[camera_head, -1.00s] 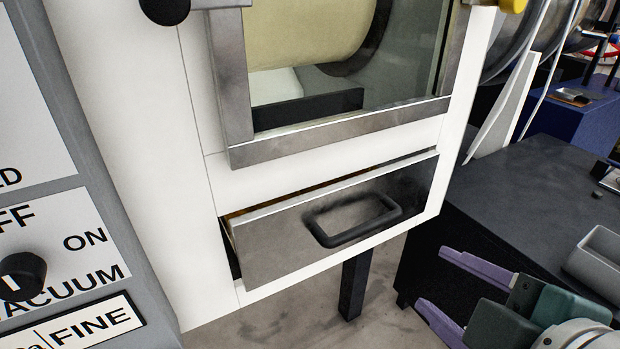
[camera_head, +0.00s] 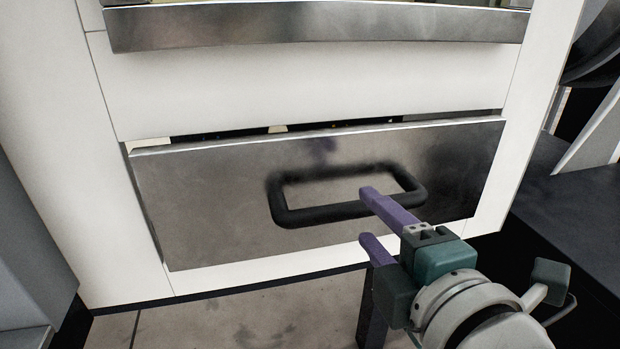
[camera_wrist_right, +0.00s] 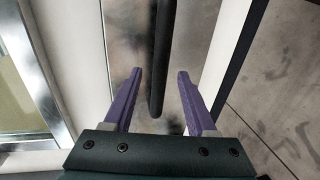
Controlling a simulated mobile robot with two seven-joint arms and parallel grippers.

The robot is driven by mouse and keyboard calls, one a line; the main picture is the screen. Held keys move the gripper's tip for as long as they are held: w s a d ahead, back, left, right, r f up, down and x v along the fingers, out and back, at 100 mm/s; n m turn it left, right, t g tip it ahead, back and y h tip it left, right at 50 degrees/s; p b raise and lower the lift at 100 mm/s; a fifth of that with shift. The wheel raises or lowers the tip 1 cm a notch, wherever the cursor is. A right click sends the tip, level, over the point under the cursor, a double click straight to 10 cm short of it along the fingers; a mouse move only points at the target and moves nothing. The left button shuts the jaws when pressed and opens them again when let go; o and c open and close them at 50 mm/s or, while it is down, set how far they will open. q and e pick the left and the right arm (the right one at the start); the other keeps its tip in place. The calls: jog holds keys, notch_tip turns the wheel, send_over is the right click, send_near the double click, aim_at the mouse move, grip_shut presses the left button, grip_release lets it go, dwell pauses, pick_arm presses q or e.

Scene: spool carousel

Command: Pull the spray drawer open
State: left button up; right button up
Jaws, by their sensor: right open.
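The spray drawer (camera_head: 215,205) has a brushed metal front and sits low in a white cabinet. It is ajar, with a narrow dark gap along its top edge. Its black loop handle (camera_head: 300,215) sticks out from the front. My right gripper (camera_head: 367,216) is open at the right part of the handle, its upper purple finger overlapping the lower bar and the other finger below it. In the right wrist view, the handle bar (camera_wrist_right: 161,55) runs between the two open fingers (camera_wrist_right: 160,74), with gaps on both sides. My left gripper is not in view.
The white cabinet (camera_head: 300,95) surrounds the drawer, with a metal window frame (camera_head: 320,28) above. A dark surface (camera_head: 575,215) lies to the right and a grey panel (camera_head: 30,250) to the left. Bare floor (camera_head: 240,320) shows below the cabinet.

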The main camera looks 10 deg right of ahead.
aim_at(363, 212)
jog(key=shift+b+x, duration=0.45)
jog(key=shift+x, duration=1.9)
jog(key=shift+d, duration=0.1)
grip_shut()
